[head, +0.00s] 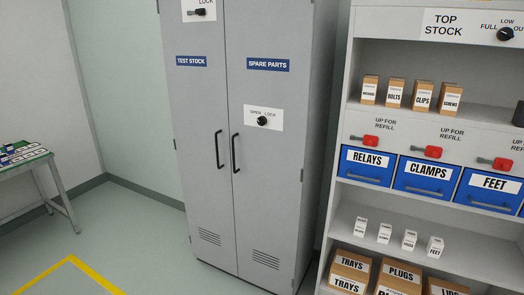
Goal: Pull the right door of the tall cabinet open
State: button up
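The tall grey cabinet (318,130) stands in the middle of the head view, seen at a slant. Its right door (270,185) bears a blue "SPARE PARTS" label (268,65) and is closed. A black vertical handle (236,154) sits near its left edge, beside the seam. A white "OPEN / LOCK" plate with a black knob (262,121) is above and right of the handle; which way the knob points is hard to tell. The left door (195,105), labelled "TEST STOCK", is also closed and has its own handle (219,150). My gripper is not in view.
A shelf unit (342,165) with small boxes, blue drawers (420,178) and cartons stands close on the cabinet's right. A table (35,165) with boards is at the far left. Yellow floor tape (85,270) marks the lower left. The floor before the cabinet looks clear.

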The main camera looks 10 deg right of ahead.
aim_at(270, 44)
jog(key=u, duration=0.05)
jog(key=i, duration=0.9)
jog(key=u, duration=0.15)
jog(key=k, duration=0.9)
jog(key=u, duration=0.65)
jog(key=k, duration=0.5)
jog(key=u, duration=0.15)
jog(key=i, duration=1.15)
jog(key=u, duration=0.15)
